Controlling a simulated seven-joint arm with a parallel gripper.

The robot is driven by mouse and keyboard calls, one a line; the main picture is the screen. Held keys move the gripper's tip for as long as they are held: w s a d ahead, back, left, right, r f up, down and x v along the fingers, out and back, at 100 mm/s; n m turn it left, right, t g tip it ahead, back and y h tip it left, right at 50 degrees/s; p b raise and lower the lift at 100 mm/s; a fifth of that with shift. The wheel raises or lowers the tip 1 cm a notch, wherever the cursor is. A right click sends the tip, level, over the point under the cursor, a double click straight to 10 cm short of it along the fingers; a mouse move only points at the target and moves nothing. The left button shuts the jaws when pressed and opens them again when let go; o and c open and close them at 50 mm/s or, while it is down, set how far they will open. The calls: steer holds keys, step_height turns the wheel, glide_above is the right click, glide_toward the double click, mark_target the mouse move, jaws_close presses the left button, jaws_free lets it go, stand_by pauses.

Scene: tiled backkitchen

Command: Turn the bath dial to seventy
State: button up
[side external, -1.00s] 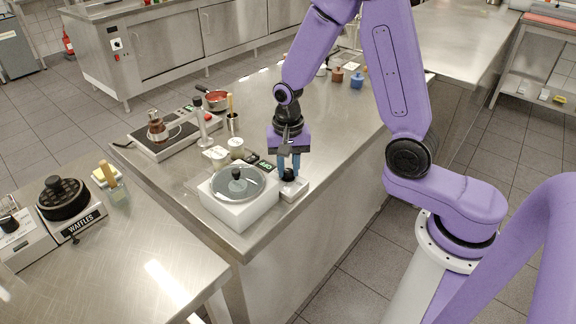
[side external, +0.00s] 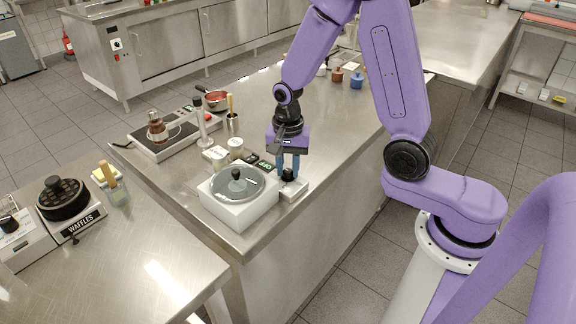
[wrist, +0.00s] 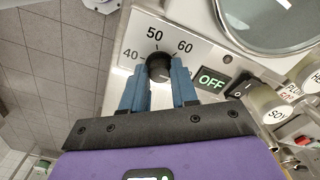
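The bath dial (wrist: 158,68) is a black round knob on the pale front panel of the white bath. The numbers 40, 50 and 60 show around it in the wrist view; the rest of the scale is hidden by my fingers and the dial. I cannot read its pointer clearly. My gripper (side external: 288,174) points down over the panel. In the wrist view its two blue fingers (wrist: 159,75) stand on either side of the dial and appear to press on it. The white bath (side external: 240,205) with a round glass lid (side external: 238,183) sits beside the gripper.
A green OFF display (wrist: 211,80) and a rocker switch (wrist: 241,88) sit beside the dial. White-lidded jars (side external: 236,145) stand behind the bath. A hot plate (side external: 165,135) lies farther back left. The counter's front edge is close to the dial.

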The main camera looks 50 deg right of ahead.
mark_target(288, 173)
steer(key=o, duration=0.3)
steer(key=shift+r, duration=0.1)
step_height(288, 173, up, 17)
steer(key=shift+r, duration=0.15)
stand_by(0.5)
steer(key=s+f+n, duration=0.3)
steer(key=s+n, duration=0.8)
steer(key=n, duration=0.1)
steer(key=s+a+f+n, duration=0.1)
steer(key=s+f+n, duration=0.2)
steer(key=s+n, duration=0.9)
steer(key=shift+a+f, duration=0.2)
steer(key=shift+a, duration=0.1)
